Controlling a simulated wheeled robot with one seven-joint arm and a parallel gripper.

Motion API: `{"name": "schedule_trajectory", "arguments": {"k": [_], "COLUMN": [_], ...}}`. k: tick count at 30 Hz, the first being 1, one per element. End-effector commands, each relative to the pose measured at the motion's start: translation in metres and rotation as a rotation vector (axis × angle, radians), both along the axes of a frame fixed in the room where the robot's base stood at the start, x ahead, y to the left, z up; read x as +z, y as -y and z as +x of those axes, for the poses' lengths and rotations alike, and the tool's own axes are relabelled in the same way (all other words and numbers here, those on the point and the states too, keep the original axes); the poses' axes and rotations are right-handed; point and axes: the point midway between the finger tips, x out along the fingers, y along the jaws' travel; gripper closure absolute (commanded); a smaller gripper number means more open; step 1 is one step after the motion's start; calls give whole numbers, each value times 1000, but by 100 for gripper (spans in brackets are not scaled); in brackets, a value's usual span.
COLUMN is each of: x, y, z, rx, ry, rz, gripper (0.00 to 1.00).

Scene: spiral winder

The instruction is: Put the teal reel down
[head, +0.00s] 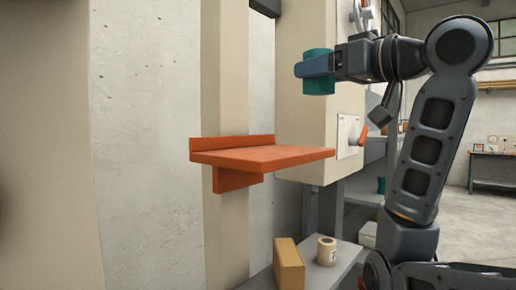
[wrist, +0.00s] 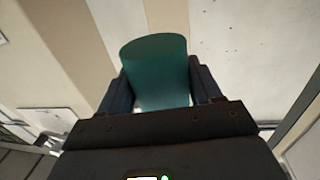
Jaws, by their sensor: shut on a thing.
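The teal reel (head: 319,86) is held up in the air in the head view, upright, above the right end of the orange shelf. My gripper (head: 312,67) is shut on it, with the blue fingers around its middle. In the wrist view the teal reel (wrist: 157,72) sits between the two dark fingers of my gripper (wrist: 158,85). The reel's far side is hidden. The orange shelf (head: 262,155) is bare and has a raised back edge. A clear gap shows between the reel and the shelf top.
A beige cabinet (head: 310,120) with a panel and an orange lever (head: 361,133) stands behind the shelf. Below, a grey surface (head: 343,268) carries a tan box (head: 288,266) and a cream roll (head: 326,251). A pale post (head: 225,80) rises behind the shelf.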

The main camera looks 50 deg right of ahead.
Motion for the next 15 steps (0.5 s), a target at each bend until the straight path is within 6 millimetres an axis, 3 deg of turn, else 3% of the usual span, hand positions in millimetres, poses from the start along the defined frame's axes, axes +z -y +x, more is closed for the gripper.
{"name": "schedule_trajectory", "arguments": {"k": [5, 15], "x": [-16, -57], "y": [0, 4], "z": [23, 92], "rx": [2, 1], "ry": [-7, -5], "rz": [5, 4], "gripper": [69, 69]}}
